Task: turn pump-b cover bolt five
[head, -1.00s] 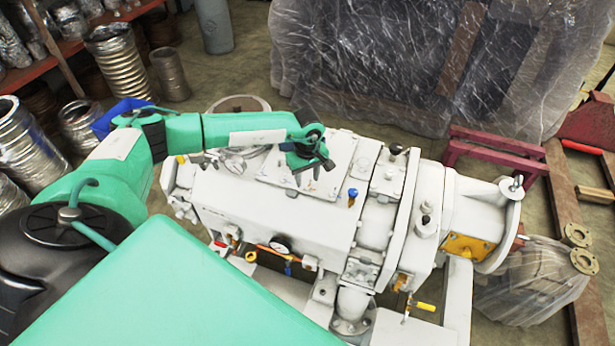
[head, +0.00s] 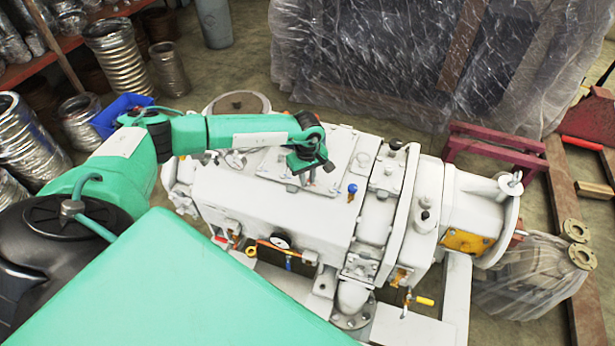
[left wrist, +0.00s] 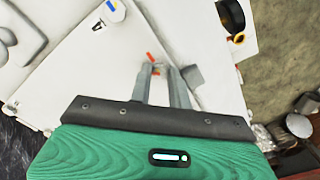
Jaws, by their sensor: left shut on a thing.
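The white pump (head: 275,205) fills the middle of the head view, with a raised flat cover plate (head: 325,185) on its top. My left gripper (head: 318,182) reaches down from the left onto this cover. In the left wrist view its two grey fingers (left wrist: 163,72) are close together over the white cover plate (left wrist: 75,70), near its edge. They are shut on a small bolt, which the fingertips mostly hide. A small orange-red mark shows beside the fingertips. My right gripper is not in view.
A blue-topped fitting (head: 352,189) stands on the pump just right of the cover. A gauge (head: 280,241) sits at its front. Shelving with metal hoses (head: 110,50) is at back left; a plastic-wrapped crate (head: 400,60) stands behind.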

